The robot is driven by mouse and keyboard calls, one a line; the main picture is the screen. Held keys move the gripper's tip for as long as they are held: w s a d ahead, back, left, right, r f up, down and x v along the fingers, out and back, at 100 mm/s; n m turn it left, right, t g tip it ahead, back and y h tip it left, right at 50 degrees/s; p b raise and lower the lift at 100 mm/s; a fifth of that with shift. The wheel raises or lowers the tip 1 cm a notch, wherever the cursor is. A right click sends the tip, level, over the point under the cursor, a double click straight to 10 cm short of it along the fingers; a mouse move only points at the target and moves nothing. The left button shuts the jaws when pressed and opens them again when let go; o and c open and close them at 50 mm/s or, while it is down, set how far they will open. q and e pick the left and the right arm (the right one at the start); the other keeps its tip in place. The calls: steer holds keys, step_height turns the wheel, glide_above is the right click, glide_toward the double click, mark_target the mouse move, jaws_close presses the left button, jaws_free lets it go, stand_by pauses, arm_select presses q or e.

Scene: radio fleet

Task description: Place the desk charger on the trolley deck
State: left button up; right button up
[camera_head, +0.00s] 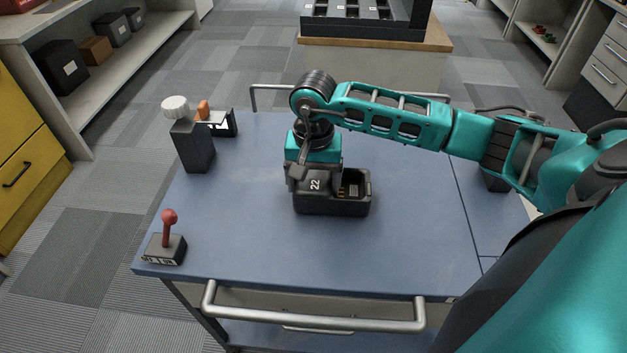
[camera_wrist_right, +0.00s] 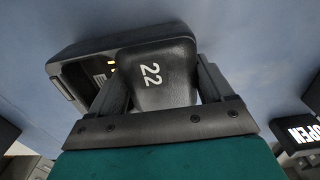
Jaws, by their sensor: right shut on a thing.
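The desk charger (camera_head: 333,204) is a black block with a white "22" and an open pocket on its right side with metal contacts. It is at the middle of the blue trolley deck (camera_head: 250,240), and it looks upright. My right gripper (camera_head: 303,178) reaches down from above and is shut on the charger's raised "22" part. In the right wrist view the two fingers (camera_wrist_right: 165,85) sit on either side of that part of the charger (camera_wrist_right: 120,60). Whether its underside touches the deck is hard to tell. My left gripper is not in view.
A black box with a white knob (camera_head: 192,143) and a small black item with a white mark (camera_head: 222,123) stand at the deck's back left. A red-knobbed lever block (camera_head: 166,248) is at the front left. The front deck is clear behind a metal handle (camera_head: 315,322).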

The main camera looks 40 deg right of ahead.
steer(key=shift+f, duration=0.15)
steer(key=shift+f, duration=0.1)
steer(key=o, duration=1.2)
steer(key=shift+c, duration=0.2)
step_height(320, 180, up, 12)
